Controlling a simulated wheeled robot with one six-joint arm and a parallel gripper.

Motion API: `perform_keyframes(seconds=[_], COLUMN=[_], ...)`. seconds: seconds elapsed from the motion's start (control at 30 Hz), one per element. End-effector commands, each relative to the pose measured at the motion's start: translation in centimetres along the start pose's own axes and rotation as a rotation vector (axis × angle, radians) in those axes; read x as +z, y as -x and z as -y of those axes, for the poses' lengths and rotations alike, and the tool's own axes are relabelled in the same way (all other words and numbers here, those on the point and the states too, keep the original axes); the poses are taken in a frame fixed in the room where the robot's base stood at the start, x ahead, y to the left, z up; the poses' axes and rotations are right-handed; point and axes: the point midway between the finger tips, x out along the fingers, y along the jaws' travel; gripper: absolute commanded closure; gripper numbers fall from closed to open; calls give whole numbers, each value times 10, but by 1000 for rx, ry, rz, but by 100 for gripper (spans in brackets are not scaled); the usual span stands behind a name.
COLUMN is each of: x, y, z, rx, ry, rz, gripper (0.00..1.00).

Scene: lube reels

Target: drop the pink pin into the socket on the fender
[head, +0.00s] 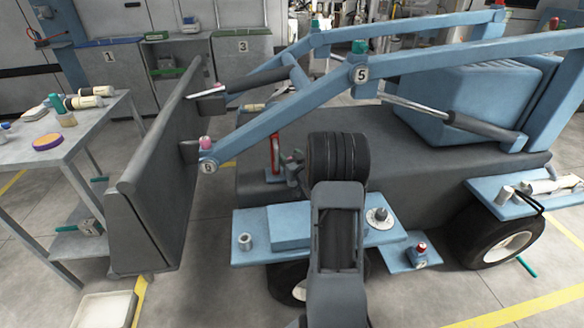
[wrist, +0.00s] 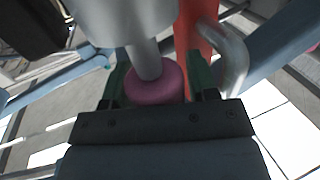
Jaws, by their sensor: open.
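In the wrist view a round pink piece (wrist: 155,86), which looks like the head of the pink pin, sits between the two green-padded fingers of my open gripper (wrist: 157,82). A thin grey shaft joins it to a wide grey cylinder (wrist: 120,18). I cannot tell whether either finger touches the pink piece. In the head view my gripper (head: 292,172) is small and partly hidden by my arm, beside a red upright (head: 275,155). A silver cup-like socket (head: 245,242) stands on the left end of the blue fender (head: 257,218), lower than my gripper.
The red upright also shows in the wrist view (wrist: 190,40), with a bent grey handle (wrist: 235,60) close to the right finger. The blue loader arm (head: 280,122) slopes overhead. A dark bucket (head: 160,175) and a grey workbench (head: 85,140) stand left.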

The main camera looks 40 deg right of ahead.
Motion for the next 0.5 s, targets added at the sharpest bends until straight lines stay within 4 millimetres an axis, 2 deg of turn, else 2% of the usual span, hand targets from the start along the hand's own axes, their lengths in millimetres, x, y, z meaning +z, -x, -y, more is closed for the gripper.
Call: perform_keyframes(seconds=[0.07, 0.4, 0.5], x=[0, 0, 0], y=[0, 0, 0], z=[0, 0, 0], rx=[0, 0, 0], ry=[0, 0, 0], rz=[0, 1, 0], gripper=[50, 82, 84])
